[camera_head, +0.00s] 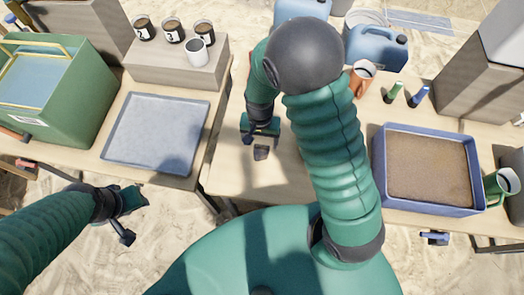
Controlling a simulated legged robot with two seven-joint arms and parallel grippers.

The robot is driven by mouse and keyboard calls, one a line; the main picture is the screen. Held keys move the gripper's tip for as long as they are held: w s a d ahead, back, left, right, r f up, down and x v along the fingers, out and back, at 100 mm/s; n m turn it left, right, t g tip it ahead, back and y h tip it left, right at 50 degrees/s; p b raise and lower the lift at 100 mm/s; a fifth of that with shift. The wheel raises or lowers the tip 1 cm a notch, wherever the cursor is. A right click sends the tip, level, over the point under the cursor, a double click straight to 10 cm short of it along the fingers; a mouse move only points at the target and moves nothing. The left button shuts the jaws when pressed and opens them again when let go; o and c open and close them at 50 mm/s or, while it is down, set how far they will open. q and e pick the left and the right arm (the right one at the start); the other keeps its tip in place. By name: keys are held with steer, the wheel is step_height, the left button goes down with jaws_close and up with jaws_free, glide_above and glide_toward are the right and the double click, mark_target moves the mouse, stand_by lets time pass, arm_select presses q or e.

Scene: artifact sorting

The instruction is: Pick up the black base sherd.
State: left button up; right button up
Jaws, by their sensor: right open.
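A small dark piece, which looks like the black base sherd (261,153), lies on the wooden table in front of my body. My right gripper (261,132) is open just above it in the picture, pointing down. I cannot tell whether its fingers touch the sherd or hover over it. My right arm reaches across the middle of the view and hides part of the table. My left gripper (133,214) is at the lower left, off the table's front edge, with its fingers apart and nothing between them.
A grey tray (155,132) lies on the left table, beside a green box (50,105). Labelled cups (174,32) stand on a block behind. A blue-rimmed sand tray (378,165), a green mug (497,184) and a blue jerrycan (375,48) stand right. Table left of the sherd is clear.

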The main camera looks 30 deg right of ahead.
mark_target(261, 148)
steer(key=f, duration=0.2)
steer(key=f+b, duration=0.1)
steer(key=shift+d+f, duration=0.2)
steer(key=shift+f, duration=0.2)
steer(key=shift+a+f, duration=0.15)
steer(key=shift+w, duration=0.1)
steer(key=shift+d+f, duration=0.1)
steer(key=shift+d, duration=0.25)
steer(key=c, duration=0.7)
steer(key=shift+a, duration=0.25)
steer(key=c, duration=0.8)
